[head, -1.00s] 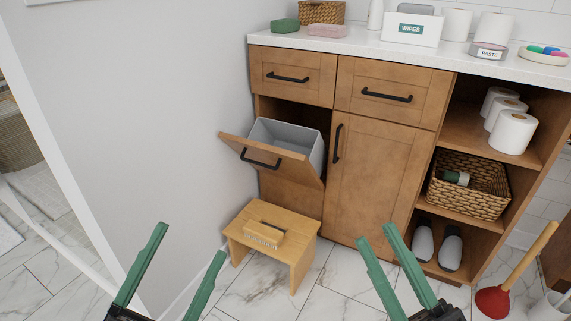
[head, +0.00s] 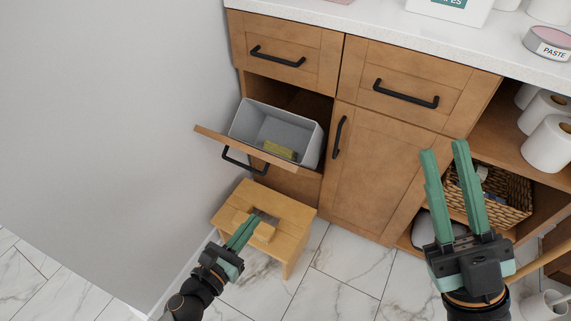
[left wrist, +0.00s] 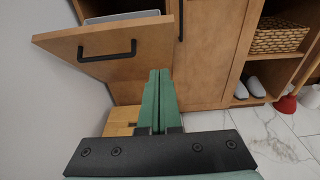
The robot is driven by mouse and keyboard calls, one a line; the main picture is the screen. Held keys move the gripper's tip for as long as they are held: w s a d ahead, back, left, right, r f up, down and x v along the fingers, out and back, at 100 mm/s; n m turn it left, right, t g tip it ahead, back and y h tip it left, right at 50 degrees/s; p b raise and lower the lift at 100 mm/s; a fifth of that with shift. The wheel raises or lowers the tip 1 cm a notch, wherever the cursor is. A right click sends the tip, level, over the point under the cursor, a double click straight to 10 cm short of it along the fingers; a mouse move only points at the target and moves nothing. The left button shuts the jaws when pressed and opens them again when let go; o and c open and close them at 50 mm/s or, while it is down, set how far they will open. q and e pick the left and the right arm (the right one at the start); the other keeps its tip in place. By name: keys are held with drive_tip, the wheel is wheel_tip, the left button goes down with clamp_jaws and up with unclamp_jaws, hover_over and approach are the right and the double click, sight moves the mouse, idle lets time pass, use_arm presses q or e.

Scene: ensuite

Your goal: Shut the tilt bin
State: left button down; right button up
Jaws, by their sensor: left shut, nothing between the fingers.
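The tilt bin's wooden front (head: 268,160) leans outward from the cabinet, left of the cupboard door. A black bar handle (head: 245,163) is on its face, and a grey liner (head: 312,145) with a yellow item in it stands behind. In the left wrist view the tilted front (left wrist: 150,65) and its handle (left wrist: 106,52) are ahead, above and left of the fingertips. My left gripper (head: 252,222) is shut and empty, below the front and over the stool. My right gripper (head: 446,150) is open and empty in front of the cabinet's right side.
A wooden step stool (head: 290,225) with a brush on it, partly hidden by my left gripper, stands below the bin. A grey wall (head: 110,130) is close on the left. A wicker basket (head: 510,205) and paper rolls (head: 550,143) fill the right shelves.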

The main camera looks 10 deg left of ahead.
use_arm(q)
drive_tip(key=r+p+x, duration=0.2)
drive_tip(key=r+x, duration=0.1)
drive_tip(key=x, duration=0.9)
drive_tip(key=shift+w+d, duration=0.2)
drive_tip(key=shift+w, duration=0.15)
drive_tip(key=shift+p, duration=0.3)
